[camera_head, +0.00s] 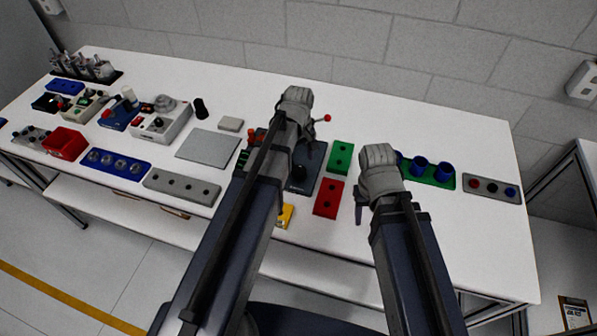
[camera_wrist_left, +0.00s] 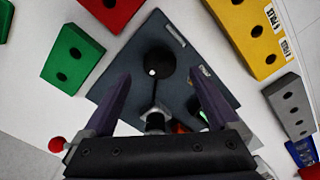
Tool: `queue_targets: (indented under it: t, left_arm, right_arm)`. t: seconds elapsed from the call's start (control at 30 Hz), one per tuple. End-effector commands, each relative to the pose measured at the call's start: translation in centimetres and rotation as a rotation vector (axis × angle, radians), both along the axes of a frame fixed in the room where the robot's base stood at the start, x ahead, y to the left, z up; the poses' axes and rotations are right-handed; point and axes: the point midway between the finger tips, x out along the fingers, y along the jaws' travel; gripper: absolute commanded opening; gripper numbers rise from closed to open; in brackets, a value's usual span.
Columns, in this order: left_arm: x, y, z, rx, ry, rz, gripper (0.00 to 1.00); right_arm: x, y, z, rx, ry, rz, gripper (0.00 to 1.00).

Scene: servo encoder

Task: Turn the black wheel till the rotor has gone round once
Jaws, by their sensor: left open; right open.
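The black wheel (camera_wrist_left: 158,66), round with a white dot, sits on a dark blue-grey base plate (camera_wrist_left: 118,88). A thin dark rod runs from it toward a grey cylindrical part (camera_wrist_left: 155,121); I cannot tell whether this is the rotor. My left gripper (camera_wrist_left: 159,76) is open, one finger to each side of the wheel, with no clear contact. In the head view the base plate (camera_head: 318,160) is partly hidden behind my left arm. My right gripper (camera_head: 361,204) is open and empty over the table, right of the red block.
A green block (camera_head: 340,157) and a red block (camera_head: 328,198) lie right of the base. A yellow block (camera_head: 285,215) is in front. A red-knobbed lever (camera_head: 326,118) stands behind. A grey block (camera_head: 182,187) and grey plate (camera_head: 207,147) lie left.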

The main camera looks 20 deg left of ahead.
Motion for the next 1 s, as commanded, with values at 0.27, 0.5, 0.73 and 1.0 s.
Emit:
queue_targets:
  t: [0.27,0.5,0.73,1.0]
  left_arm:
    - [0.0,0.0,-4.1,0.0,0.0,0.0,0.94]
    - [0.0,0.0,-4.6,0.0,0.0,0.0,0.94]
    - [0.0,0.0,-4.5,0.0,0.0,0.0,0.88]
    - [0.0,0.0,-4.5,0.0,0.0,0.0,0.58]
  right_arm:
    - [0.0,0.0,-4.1,0.0,0.0,-0.001,0.5]
    - [0.0,0.0,-4.6,0.0,0.0,-0.001,0.5]
    - [0.0,0.0,-4.5,0.0,0.0,-0.001,0.5]
    - [0.0,0.0,-4.5,0.0,0.0,-0.001,0.5]
